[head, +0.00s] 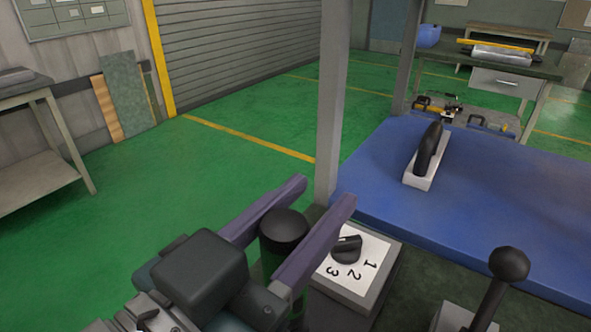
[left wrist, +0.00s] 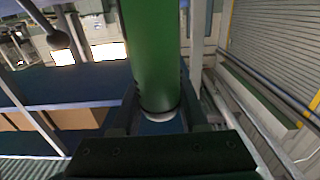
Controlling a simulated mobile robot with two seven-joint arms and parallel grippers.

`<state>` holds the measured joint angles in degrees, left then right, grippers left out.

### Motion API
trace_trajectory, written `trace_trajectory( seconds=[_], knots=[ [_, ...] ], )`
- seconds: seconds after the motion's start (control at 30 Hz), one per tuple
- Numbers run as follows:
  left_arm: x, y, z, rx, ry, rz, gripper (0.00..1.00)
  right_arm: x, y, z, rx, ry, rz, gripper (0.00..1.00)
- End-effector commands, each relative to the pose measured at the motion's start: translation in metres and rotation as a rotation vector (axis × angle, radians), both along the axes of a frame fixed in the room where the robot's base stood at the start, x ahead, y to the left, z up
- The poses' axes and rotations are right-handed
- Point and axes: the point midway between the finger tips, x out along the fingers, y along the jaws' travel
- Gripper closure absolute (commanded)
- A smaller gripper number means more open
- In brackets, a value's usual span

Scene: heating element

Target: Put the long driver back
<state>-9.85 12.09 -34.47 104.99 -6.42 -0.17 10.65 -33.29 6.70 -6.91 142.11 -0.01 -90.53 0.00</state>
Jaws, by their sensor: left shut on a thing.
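The long driver shows as a dark-capped cylinder (head: 284,225) in the head view, with a green body under the cap. It stands roughly upright between the purple fingers of my left gripper (head: 327,191), which is shut on it. In the left wrist view, its green shaft (left wrist: 149,50) fills the middle, with a pale end ring near the jaws. Its lower part is hidden in the head view by my fingers and wrist. My right gripper is not in view.
A box with a dial (head: 347,248) marked 1, 2, 3 is just right of the gripper. A ball-topped lever (head: 510,265) stands at lower right. A blue bench top (head: 490,190) carries a black handle on a pale block (head: 427,160). A grey post (head: 333,100) rises behind the gripper. Green floor is clear at left.

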Motion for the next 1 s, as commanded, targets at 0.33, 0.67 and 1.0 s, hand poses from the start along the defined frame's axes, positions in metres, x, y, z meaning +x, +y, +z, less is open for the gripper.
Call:
trace_trajectory(
  seconds=[0.33,0.67,1.0],
  knots=[
    [-0.0008,-0.0007,-0.0033,-0.004,-0.005,-0.001,1.00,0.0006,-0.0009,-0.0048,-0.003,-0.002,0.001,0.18],
    [-0.0008,-0.0004,-0.0073,-0.001,-0.002,-0.001,0.33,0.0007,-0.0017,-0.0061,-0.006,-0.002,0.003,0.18],
    [-0.0008,-0.0004,-0.0045,0.000,-0.002,-0.001,0.26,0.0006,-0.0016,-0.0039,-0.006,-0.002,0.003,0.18]
  ],
)
